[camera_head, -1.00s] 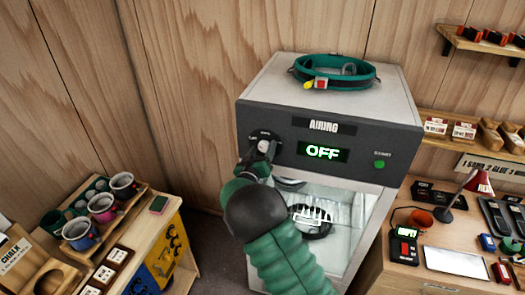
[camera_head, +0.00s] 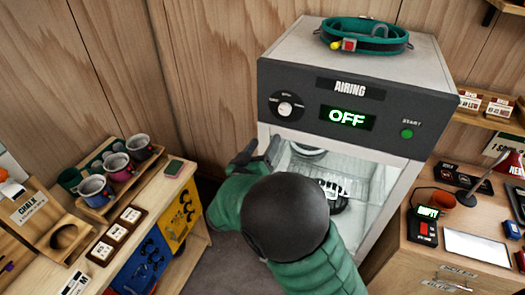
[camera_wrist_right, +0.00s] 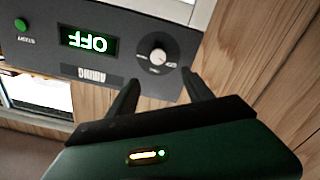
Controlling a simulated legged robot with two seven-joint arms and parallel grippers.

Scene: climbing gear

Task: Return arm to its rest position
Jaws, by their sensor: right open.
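My right arm, in a green padded sleeve, crosses the lower middle of the head view. My right gripper (camera_head: 258,152) is open and empty, apart from the knob, in front of the cabinet's left side and below the dial. In the right wrist view the two dark fingers of the gripper (camera_wrist_right: 160,78) stand apart with nothing between them. The white dial knob (camera_head: 285,109) on the airing cabinet (camera_head: 345,70) is uncovered, and the knob (camera_wrist_right: 157,56) also shows upside down in the wrist view. The display (camera_head: 347,118) reads OFF. My left gripper is out of view.
A green belt (camera_head: 365,35) lies on the cabinet top. The lit cabinet interior shows behind my arm. A table with mugs (camera_head: 117,165) and a chalk holder stands left. A desk with a lamp (camera_head: 482,183) and small devices stands right. Floor shows between table and cabinet.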

